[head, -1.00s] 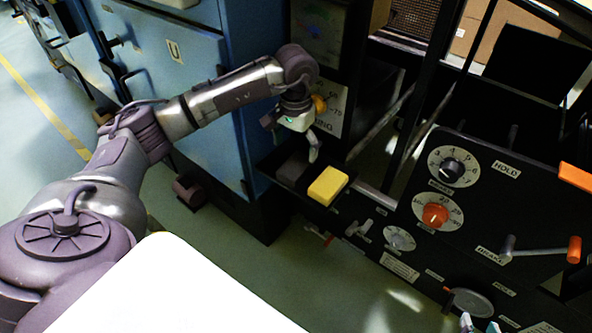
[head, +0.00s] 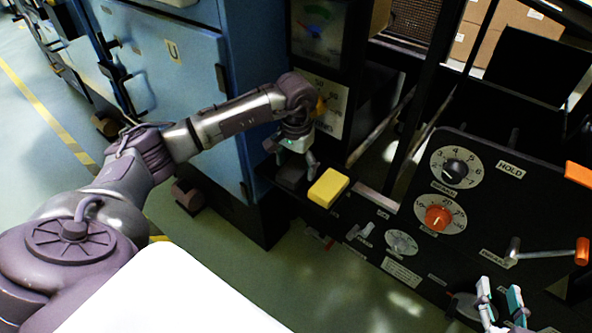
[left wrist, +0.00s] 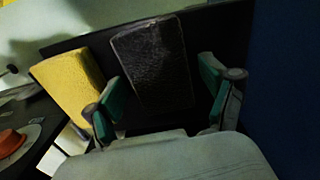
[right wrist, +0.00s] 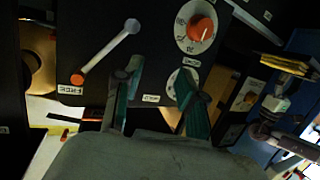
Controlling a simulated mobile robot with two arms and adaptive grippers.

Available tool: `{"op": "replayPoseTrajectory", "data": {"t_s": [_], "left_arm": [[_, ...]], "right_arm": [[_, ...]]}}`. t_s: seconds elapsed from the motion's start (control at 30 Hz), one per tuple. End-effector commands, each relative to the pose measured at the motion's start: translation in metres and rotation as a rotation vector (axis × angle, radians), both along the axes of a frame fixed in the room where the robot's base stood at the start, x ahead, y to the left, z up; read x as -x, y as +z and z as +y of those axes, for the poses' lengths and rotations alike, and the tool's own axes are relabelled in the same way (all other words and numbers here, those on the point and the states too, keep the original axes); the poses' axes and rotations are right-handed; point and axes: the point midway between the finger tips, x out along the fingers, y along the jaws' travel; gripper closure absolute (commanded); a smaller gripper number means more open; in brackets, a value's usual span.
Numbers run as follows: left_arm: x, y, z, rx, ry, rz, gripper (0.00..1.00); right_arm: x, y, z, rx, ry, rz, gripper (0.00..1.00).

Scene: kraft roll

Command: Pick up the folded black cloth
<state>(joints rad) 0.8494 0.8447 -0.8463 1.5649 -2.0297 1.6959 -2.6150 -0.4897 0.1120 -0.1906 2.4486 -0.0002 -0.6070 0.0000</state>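The folded black cloth (left wrist: 152,66) lies on a dark ledge. In the left wrist view it sits between the two open fingers of my left gripper (left wrist: 162,98), with a gap on each side. In the head view the cloth (head: 291,176) is a dark block partly hidden under my left gripper (head: 293,165), left of the yellow block. My right gripper (head: 502,305) is at the bottom right of the head view. In the right wrist view my right gripper (right wrist: 154,95) is open and empty in front of the control panel.
A yellow block (head: 328,187) lies close beside the cloth; it also shows in the left wrist view (left wrist: 72,85). A blue cabinet (head: 170,85) stands left of the ledge. The control panel (head: 400,225) with dials and an orange-tipped lever (head: 545,252) fills the right.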

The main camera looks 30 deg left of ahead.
Motion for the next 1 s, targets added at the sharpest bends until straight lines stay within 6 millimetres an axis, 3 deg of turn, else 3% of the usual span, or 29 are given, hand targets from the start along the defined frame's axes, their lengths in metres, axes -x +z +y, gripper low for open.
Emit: {"op": "replayPoseTrajectory", "data": {"t_s": [0.03, 0.27, 0.67, 0.93, 1.0], "left_arm": [[0.0, 0.0, 0.0, 0.0, 0.0, 0.0, 0.32], [0.0, 0.0, 0.0, 0.0, 0.0, 0.0, 0.7], [0.0, 0.008, 0.0, 0.0, 0.001, -0.001, 0.71], [-0.001, 0.043, 0.0, -0.001, 0.0, -0.003, 0.71], [0.002, 0.052, -0.014, 0.001, -0.006, -0.002, 0.71]], "right_arm": [[0.0, 0.0, 0.0, 0.0, 0.0, 0.0, 0.6], [0.0, 0.0, 0.0, 0.0, -0.001, 0.001, 0.6], [0.001, -0.003, -0.001, 0.006, -0.001, 0.026, 0.6], [0.022, -0.037, -0.012, 0.06, -0.017, 0.251, 0.6], [0.032, -0.049, -0.016, 0.078, -0.022, 0.329, 0.6]]}}
